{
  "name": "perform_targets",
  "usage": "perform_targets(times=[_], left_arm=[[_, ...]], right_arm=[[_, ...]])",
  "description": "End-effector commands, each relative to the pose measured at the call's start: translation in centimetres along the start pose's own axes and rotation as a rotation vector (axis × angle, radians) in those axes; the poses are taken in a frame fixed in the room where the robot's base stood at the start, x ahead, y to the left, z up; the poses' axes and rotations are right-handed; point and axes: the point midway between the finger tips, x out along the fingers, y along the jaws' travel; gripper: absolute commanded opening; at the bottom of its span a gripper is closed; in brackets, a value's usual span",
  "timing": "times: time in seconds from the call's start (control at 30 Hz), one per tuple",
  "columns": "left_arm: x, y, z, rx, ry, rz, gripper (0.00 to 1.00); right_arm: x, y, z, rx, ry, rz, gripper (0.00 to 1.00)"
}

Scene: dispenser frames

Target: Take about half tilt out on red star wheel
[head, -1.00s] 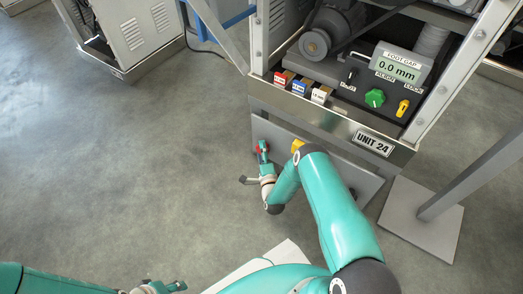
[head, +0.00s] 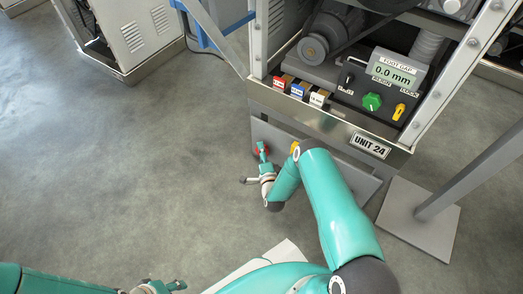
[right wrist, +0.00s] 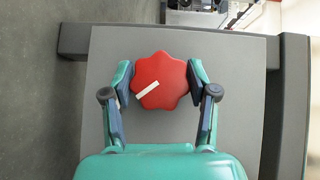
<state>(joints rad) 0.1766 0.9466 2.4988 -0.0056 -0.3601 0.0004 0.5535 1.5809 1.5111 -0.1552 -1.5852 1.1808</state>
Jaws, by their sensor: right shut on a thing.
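The red star wheel (right wrist: 166,80) sits on a grey panel in the right wrist view. A white stripe on its face runs down to the left from near its middle. My right gripper (right wrist: 161,82) is shut on it, one finger on each side. In the head view the wheel (head: 255,151) is a small red patch low on the left of the unit, mostly hidden by my right gripper (head: 262,151). The foot gap display (head: 394,74) reads 0.0 mm. My left gripper (head: 163,287) is partly in view at the bottom edge, and its fingers are unclear.
A green knob (head: 372,102) and a yellow knob (head: 399,112) sit below the display. Red, blue and white labelled blocks (head: 297,90) stand to their left. A post on a grey foot plate (head: 420,217) stands at right.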

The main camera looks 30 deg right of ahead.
Motion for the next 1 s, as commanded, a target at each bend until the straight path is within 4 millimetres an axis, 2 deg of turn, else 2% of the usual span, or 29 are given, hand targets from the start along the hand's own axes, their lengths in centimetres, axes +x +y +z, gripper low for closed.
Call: perform_targets(times=[0.03,0.2,0.5,0.73,1.0], left_arm=[[-0.8,0.3,0.0,0.000,0.000,0.000,0.40],[-2.3,0.8,0.0,0.000,0.000,0.000,0.40],[-4.2,1.5,0.0,0.000,0.000,0.000,0.40],[-4.9,1.8,0.0,0.000,0.000,0.000,0.40],[-4.8,1.7,0.0,0.000,0.000,0.000,0.40]], right_arm=[[-0.1,-0.3,-0.1,-0.024,0.002,0.033,0.24],[-0.1,-0.4,-0.1,-0.130,0.002,0.138,0.24],[-0.1,-0.3,0.0,-0.331,0.000,0.339,0.24],[-0.1,-0.2,0.1,-0.485,-0.001,0.492,0.24],[0.0,0.0,0.2,-0.665,-0.004,0.671,0.24]])
